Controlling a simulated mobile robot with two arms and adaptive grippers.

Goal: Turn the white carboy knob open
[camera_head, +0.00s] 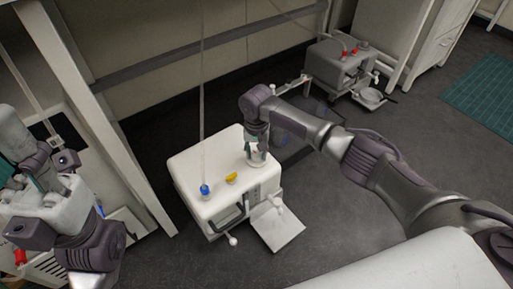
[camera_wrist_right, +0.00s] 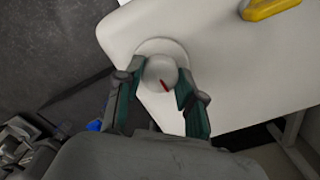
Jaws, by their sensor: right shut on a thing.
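The white carboy (camera_head: 205,165) stands on the floor in the middle of the head view. Its white knob (camera_wrist_right: 160,72) has a red mark and sits on a round white base on the carboy's top. The red mark points down and to the right in the right wrist view. My right gripper (camera_wrist_right: 157,86) is shut on the knob, with one finger on each side. In the head view the right gripper (camera_head: 257,152) points down at the carboy top and mostly hides the knob. My left gripper (camera_head: 45,180) is at the far left, away from the carboy; its jaw state is unclear.
A yellow handle (camera_head: 231,177) and a blue cap (camera_head: 204,189) with a thin vertical line sit on the carboy top. A similar unit (camera_head: 335,65) with red knobs stands at the back right. A white frame post (camera_head: 105,125) rises at left.

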